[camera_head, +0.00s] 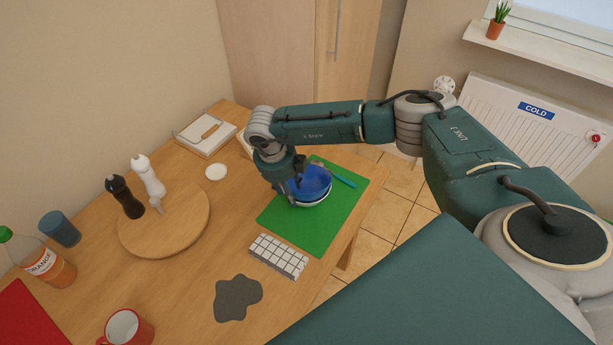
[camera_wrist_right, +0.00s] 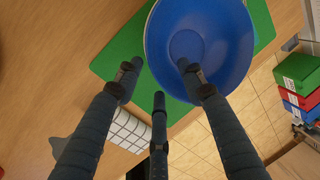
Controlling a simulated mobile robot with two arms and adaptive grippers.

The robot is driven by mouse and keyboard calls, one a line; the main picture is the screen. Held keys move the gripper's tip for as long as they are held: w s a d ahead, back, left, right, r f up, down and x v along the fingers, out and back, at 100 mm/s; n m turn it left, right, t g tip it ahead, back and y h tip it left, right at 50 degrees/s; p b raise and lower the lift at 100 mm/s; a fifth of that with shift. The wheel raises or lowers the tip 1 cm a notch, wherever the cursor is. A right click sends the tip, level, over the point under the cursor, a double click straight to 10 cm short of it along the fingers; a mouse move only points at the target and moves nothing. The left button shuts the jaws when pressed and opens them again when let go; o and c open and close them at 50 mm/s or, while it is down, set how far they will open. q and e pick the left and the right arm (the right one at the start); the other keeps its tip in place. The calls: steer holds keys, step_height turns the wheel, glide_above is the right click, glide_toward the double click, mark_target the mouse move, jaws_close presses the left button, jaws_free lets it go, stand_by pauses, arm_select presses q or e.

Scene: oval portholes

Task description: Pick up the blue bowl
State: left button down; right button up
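The blue bowl (camera_head: 312,181) stands upright on the green mat (camera_head: 325,228), with a pale edge showing below its rim. In the wrist view the bowl (camera_wrist_right: 222,45) fills the upper middle and its inside looks empty. My right gripper (camera_head: 289,186) is at the bowl's left side in the head view, partly covering it. In the wrist view my right gripper (camera_wrist_right: 159,72) has its fingers spread. One fingertip appears over the bowl's inside, another outside its rim; I cannot tell whether they touch it. My left gripper is not in view.
A blue-handled item (camera_head: 340,174) lies beside the bowl. A white tiled block (camera_head: 279,256) and a grey patch (camera_head: 237,297) are nearby. A round board (camera_head: 165,235) holds pepper and salt mills. A red mug (camera_head: 127,328) stands at the front. The table's right edge is close to the mat.

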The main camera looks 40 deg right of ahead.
jaws_close()
steer(key=shift+r, duration=0.15)
